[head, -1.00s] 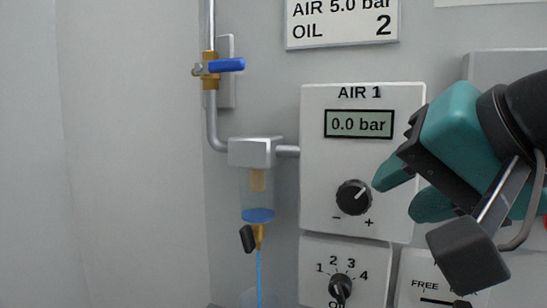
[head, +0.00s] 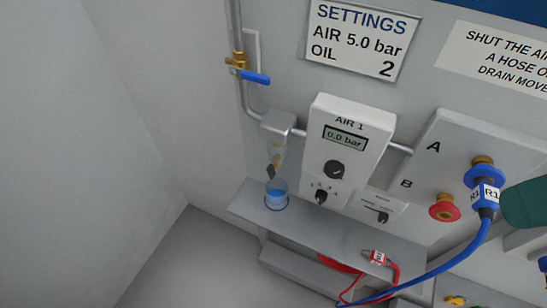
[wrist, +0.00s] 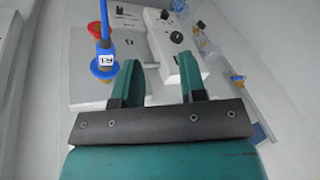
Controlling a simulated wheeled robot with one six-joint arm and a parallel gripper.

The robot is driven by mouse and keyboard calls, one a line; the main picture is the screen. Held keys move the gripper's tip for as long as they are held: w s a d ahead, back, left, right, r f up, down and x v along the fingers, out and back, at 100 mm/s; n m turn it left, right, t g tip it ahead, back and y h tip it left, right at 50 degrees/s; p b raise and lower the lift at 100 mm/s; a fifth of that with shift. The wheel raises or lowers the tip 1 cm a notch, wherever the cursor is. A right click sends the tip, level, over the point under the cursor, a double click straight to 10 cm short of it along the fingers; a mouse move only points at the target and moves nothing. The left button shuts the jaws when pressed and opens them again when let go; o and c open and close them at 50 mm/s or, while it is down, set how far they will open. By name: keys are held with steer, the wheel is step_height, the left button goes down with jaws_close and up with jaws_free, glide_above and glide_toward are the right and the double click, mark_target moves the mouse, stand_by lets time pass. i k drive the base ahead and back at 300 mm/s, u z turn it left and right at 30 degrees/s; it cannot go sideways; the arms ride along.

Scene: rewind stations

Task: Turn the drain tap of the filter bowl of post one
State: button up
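The filter bowl (head: 278,151) hangs under a grey filter head (head: 280,124) on the pipe, left of the AIR 1 panel (head: 352,122). Its drain tap (head: 271,171) has a small dark handle; its exact angle is too small to tell. A clear cup (head: 276,195) holding blue liquid stands below on the shelf. I cannot make out a stream or blue liquid in the bowl now. My gripper (wrist: 158,82) is open and empty in the wrist view, apart from the tap. In the head view only a teal part of it shows at the right edge.
A blue-handled valve (head: 250,76) sits on the pipe above. The AIR 1 display (head: 345,134) reads 0.0 bar. A blue hose (head: 455,268) hangs from port A; a red hose (head: 390,277) lies at the shelf (head: 330,231). The left side is clear.

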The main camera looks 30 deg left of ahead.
mark_target(271, 169)
steer(key=z, duration=2.6)
steer(key=k, duration=1.95)
steer(key=u, duration=1.05)
